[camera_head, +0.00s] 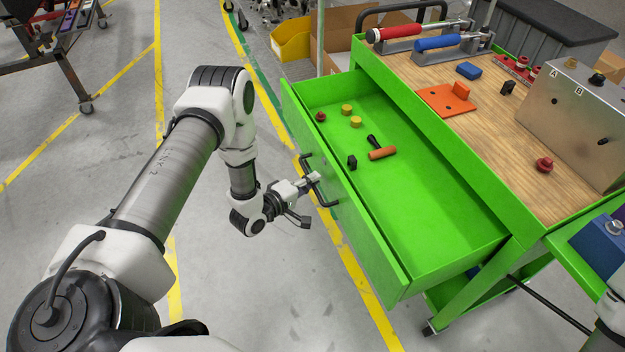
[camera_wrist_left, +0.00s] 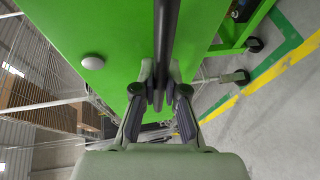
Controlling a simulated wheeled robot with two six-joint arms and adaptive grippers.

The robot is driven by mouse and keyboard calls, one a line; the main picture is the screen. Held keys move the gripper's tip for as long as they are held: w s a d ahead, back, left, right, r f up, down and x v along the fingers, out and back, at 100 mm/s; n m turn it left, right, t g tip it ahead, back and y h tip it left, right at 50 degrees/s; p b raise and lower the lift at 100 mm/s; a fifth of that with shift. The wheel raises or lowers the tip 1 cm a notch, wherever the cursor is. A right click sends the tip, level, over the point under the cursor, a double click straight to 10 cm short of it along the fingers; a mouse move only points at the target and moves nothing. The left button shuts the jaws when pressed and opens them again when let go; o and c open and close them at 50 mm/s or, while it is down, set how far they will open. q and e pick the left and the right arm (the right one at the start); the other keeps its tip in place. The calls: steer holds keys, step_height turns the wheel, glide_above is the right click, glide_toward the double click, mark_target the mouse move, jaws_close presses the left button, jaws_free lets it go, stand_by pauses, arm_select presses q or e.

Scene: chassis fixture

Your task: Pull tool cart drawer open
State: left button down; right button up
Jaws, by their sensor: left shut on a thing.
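The green tool cart has its drawer (camera_head: 440,225) pulled out toward the left, so its inside shows in the head view. A black bar handle (camera_head: 331,204) sits on the drawer front; it also shows in the left wrist view (camera_wrist_left: 167,35) running between the fingers. My left gripper (camera_head: 313,181) is at the drawer front, shut on the handle. In the left wrist view its two fingers (camera_wrist_left: 160,97) close on either side of the bar. My right gripper is not in view; only a bit of my right arm shows at the lower right edge.
In the drawer lie yellow pieces (camera_head: 356,121), a red piece (camera_head: 320,117) and an orange-handled tool (camera_head: 382,153). The wooden cart top (camera_head: 495,150) holds clamps, an orange plate (camera_head: 446,100) and a metal box (camera_head: 580,125). Open floor lies left of the drawer.

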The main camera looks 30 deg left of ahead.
arm_select(q)
steer(key=c, duration=1.2)
jaws_free()
steer(key=shift+s, duration=0.1)
steer(key=v, duration=1.1)
steer(key=shift+s, duration=0.4)
steer(key=shift+a, duration=0.15)
